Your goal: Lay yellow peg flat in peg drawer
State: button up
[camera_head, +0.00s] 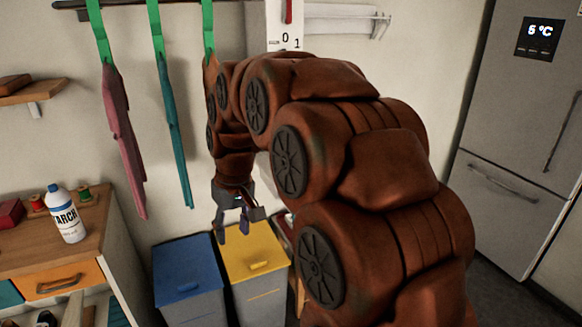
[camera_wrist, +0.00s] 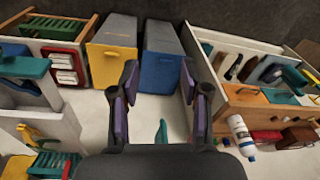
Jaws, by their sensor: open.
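My gripper (camera_head: 234,228) hangs fingers-down in front of the wall, over or near the two lidded bins in the head view. In the wrist view my gripper (camera_wrist: 158,82) is open, with purple pads apart and nothing between them. I cannot make out the yellow peg for certain. A small yellow piece (camera_wrist: 35,135) shows at the left of the wrist view, too small to identify. An orange-fronted drawer (camera_head: 62,280) under the wooden top at the left looks shut. I cannot tell which drawer is the peg drawer.
A blue-lidded bin (camera_head: 186,262) and a yellow-lidded bin (camera_head: 252,250) stand side by side. A starch bottle (camera_head: 66,214) stands on the wooden top (camera_head: 90,225). Pink cloth (camera_head: 122,140) and teal cloth (camera_head: 172,130) hang from green straps. A fridge (camera_head: 520,130) stands right.

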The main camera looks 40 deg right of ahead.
jog(key=w+d+r+m+t, duration=0.1)
jog(key=w+d, duration=0.3)
jog(key=d, duration=0.6)
jog(key=w+d+r+t+h, duration=0.1)
jog(key=w+d, duration=0.2)
jog(key=d, duration=0.8)
jog(key=w+d+r+m+t+h, duration=0.1)
jog(key=w+d, duration=0.3)
jog(key=d, duration=0.6)
jog(key=shift+w+d+r+m, duration=0.25)
jog(key=shift+w+m, duration=0.05)
jog(key=shift+w, duration=0.05)
jog(key=shift+p+x, duration=1.6)
jog(key=shift+x, duration=2.25)
jog(key=shift+w+r, duration=0.1)
grip_shut()
jog(key=shift+r, duration=0.1)
